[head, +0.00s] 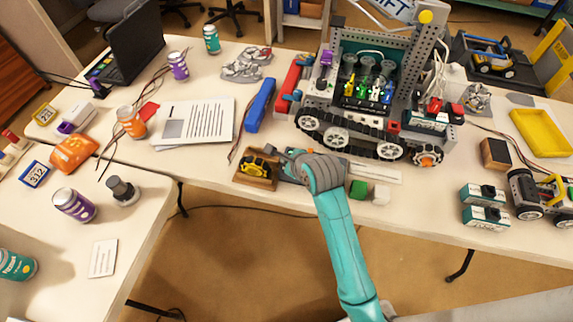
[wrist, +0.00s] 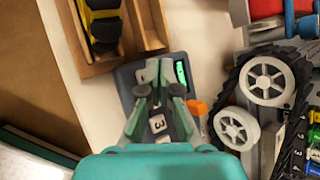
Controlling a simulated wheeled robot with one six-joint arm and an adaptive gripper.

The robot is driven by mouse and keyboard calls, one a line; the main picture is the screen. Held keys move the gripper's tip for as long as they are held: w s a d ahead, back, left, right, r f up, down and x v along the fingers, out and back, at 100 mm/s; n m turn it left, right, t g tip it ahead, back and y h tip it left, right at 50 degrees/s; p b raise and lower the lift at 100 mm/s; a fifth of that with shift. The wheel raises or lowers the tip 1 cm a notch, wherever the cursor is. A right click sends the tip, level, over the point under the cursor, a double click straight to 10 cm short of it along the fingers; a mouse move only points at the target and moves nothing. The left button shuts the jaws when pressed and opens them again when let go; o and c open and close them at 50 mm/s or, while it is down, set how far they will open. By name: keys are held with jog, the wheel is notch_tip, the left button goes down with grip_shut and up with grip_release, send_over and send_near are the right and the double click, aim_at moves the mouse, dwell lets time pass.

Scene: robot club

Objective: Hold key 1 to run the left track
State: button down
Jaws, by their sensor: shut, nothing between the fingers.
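A dark grey keypad (wrist: 126,80) with pale keys and a lit green display (wrist: 181,72) lies under my gripper (wrist: 160,92) in the wrist view. A key marked 3 (wrist: 157,123) shows between the fingers. Another pale key (wrist: 150,72) shows just beyond the fingertips, its label unreadable. My gripper is shut and empty, its tips over the keypad; I cannot tell whether they touch a key. In the head view my wrist hides most of the keypad. The big tracked robot (head: 340,136) stands behind it, and its wheels and track (wrist: 236,126) are right of the keypad in the wrist view.
A wooden tray (head: 240,181) with a small yellow and black tracked model (head: 257,166) sits left of the keypad.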

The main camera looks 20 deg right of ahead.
jog(key=shift+f, duration=0.2)
jog(key=shift+f, duration=0.25)
jog(key=shift+f, duration=0.4)
dwell(1.7)
jog(key=shift+r, duration=0.15)
dwell(1.5)
jog(key=shift+r, duration=0.7)
jog(key=shift+r, duration=0.1)
jog(key=shift+r, duration=2.4)
